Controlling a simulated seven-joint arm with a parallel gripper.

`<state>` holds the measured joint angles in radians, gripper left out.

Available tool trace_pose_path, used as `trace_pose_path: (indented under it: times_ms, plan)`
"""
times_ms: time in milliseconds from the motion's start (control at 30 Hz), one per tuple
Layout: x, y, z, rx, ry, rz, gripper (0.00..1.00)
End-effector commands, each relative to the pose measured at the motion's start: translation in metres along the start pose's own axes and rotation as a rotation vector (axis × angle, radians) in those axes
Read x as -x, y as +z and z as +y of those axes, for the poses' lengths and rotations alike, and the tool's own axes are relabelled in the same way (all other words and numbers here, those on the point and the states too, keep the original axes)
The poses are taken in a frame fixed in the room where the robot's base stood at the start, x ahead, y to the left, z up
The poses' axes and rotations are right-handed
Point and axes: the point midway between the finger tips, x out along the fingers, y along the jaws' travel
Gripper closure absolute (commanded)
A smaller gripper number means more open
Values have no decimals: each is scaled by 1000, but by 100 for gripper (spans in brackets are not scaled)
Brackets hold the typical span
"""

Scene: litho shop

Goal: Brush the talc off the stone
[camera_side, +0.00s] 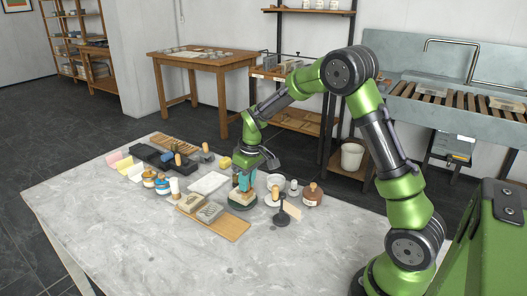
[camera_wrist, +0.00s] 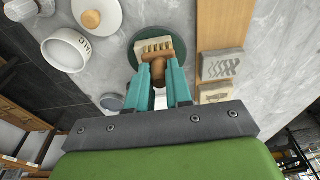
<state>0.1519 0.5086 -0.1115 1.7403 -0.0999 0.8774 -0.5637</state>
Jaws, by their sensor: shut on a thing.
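My gripper (camera_side: 244,182), with teal fingers, is shut on the brown wooden handle of a brush (camera_wrist: 157,62); the fingers also show in the wrist view (camera_wrist: 164,84). The brush's pale bristles point away from my gripper, over a dark green round base (camera_wrist: 137,42). I cannot tell whether the bristles touch it. Two grey stones lie on a wooden board (camera_side: 232,228), to the left and front of my gripper in the side view. One stone (camera_side: 209,212) bears wavy dark marks in the wrist view (camera_wrist: 221,66); the other stone (camera_side: 192,201) lies beside it. Talc cannot be made out clearly.
A white pot (camera_wrist: 67,51) and a white lid with a wooden knob stand close by. A brown bottle (camera_side: 313,195) and a dark upright tool (camera_side: 282,208) are at right. Jars, a white slab (camera_side: 208,182) and dark trays crowd the left. The table front is clear.

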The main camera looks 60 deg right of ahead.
Motion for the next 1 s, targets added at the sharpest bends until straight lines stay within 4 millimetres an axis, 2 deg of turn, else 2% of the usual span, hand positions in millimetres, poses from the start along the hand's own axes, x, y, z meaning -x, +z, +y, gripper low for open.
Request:
trace_pose_path:
  times_ms: [600, 1000]
  plan:
    - [-9, -52, -3, 2, -1, -1, 100]
    - [-2, -13, -3, 0, -2, -1, 100]
